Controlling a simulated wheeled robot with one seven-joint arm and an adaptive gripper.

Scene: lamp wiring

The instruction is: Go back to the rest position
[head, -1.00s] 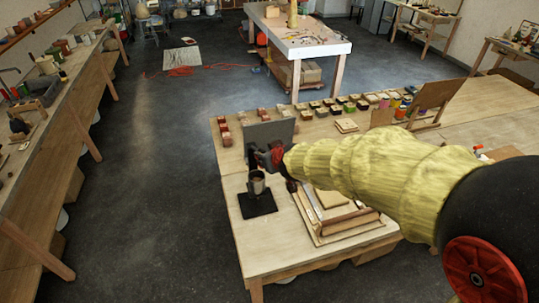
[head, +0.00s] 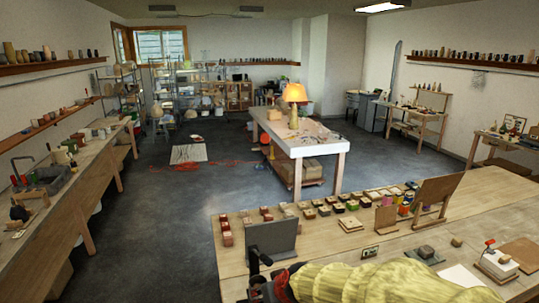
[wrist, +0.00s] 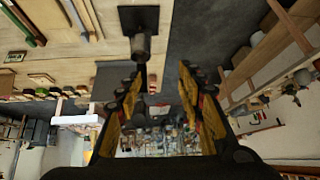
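My gripper (head: 270,284) shows at the bottom edge of the head view, in front of the upright dark panel (head: 271,239) on the near workbench (head: 232,262). In the wrist view my gripper (wrist: 158,80) has its two yellow-padded fingers wide apart, with nothing held between them. My yellow-sleeved arm fills the bottom right of the head view.
Rows of small sample blocks (head: 340,208) and a wooden stand (head: 437,191) occupy the near bench. A white-topped table (head: 300,138) with a lit lamp (head: 294,92) stands beyond it. A long bench (head: 75,178) runs along the left. Open dark floor (head: 165,213) lies between.

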